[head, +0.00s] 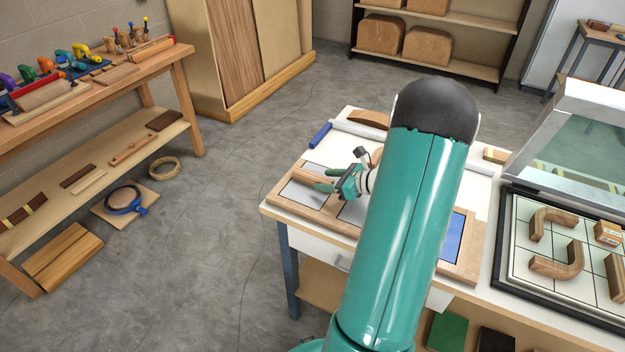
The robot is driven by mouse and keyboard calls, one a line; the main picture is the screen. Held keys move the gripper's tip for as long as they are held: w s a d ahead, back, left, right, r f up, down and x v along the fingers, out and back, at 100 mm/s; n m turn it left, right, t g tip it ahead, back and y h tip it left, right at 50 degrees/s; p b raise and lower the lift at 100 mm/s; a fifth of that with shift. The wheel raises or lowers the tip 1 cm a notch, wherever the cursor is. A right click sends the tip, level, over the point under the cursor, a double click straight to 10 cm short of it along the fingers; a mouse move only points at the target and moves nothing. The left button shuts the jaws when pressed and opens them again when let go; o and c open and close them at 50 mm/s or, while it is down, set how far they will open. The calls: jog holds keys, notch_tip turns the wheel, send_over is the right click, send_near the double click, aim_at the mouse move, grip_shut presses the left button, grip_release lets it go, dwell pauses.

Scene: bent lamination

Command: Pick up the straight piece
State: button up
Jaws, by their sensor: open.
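A wooden-framed tray (298,209) with compartments lies on the white table. My gripper (327,180) is over the left part of this tray, with its two green fingers pointing left and spread apart. My teal arm hides much of the tray's middle.
Bent wooden pieces (558,262) lie on a gridded board (524,269) at the right, beside a glass-fronted hood (570,140). A blue roll (320,135) and a curved wooden block (368,119) lie behind the tray. A workbench (120,80) with clamps stands left; floor between is clear.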

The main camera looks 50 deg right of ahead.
aim_at(320, 178)
jog(key=x, duration=0.4)
jog(key=shift+c, duration=0.4)
jog(key=c, duration=1)
jog(key=shift+r, duration=0.15)
